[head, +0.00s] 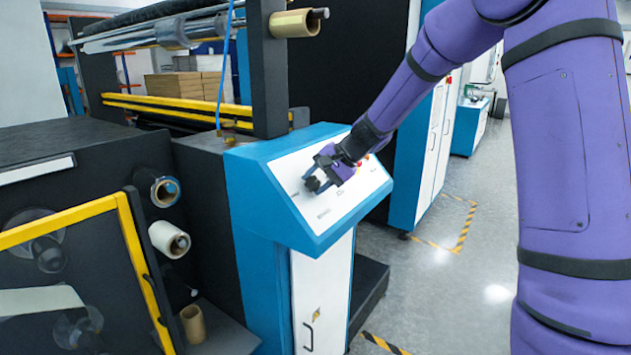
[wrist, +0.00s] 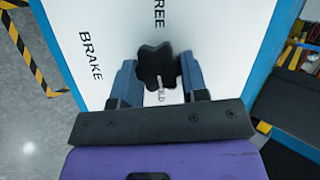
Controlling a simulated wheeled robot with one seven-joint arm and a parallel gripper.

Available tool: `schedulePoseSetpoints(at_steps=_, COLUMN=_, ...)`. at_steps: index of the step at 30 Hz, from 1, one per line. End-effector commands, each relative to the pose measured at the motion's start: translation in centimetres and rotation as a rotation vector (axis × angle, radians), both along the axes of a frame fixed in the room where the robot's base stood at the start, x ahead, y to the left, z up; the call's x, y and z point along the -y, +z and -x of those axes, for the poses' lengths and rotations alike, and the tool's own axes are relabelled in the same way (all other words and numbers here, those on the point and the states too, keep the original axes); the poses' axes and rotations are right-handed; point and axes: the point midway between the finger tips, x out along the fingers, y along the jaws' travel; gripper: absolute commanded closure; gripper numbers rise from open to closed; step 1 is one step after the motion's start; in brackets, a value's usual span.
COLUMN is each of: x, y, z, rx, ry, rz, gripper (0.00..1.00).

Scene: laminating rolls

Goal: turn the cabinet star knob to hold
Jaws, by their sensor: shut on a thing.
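The star knob (wrist: 157,66) is black and lobed, on the white sloping panel (wrist: 225,30) of the blue cabinet. In the wrist view my gripper (wrist: 158,75) has one finger on each side of the knob and is shut on it. The word BRAKE (wrist: 90,55) is printed to the left of the knob, and a label ending in REE (wrist: 159,12) is above it. A label ending in LD (wrist: 161,97) sits just below, partly hidden. I cannot tell which label the knob points to. In the head view the knob (head: 312,184) shows small at my gripper (head: 319,178).
The blue and white cabinet (head: 240,195) stands beside the dark laminating machine with its yellow-framed guard (head: 70,220). Rolls (head: 170,240) stick out left of the cabinet. A small red part shows on the panel behind my gripper. Grey floor (head: 440,290) is open at the right.

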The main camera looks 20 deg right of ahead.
Motion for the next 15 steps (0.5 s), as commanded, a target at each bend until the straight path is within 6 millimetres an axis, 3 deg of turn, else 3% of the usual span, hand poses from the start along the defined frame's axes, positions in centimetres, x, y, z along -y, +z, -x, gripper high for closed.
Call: schedulePoseSetpoints(at_steps=15, x=0.17, y=-0.08, z=0.04, rx=-0.069, ry=-0.121, rz=-0.096, gripper=0.83)
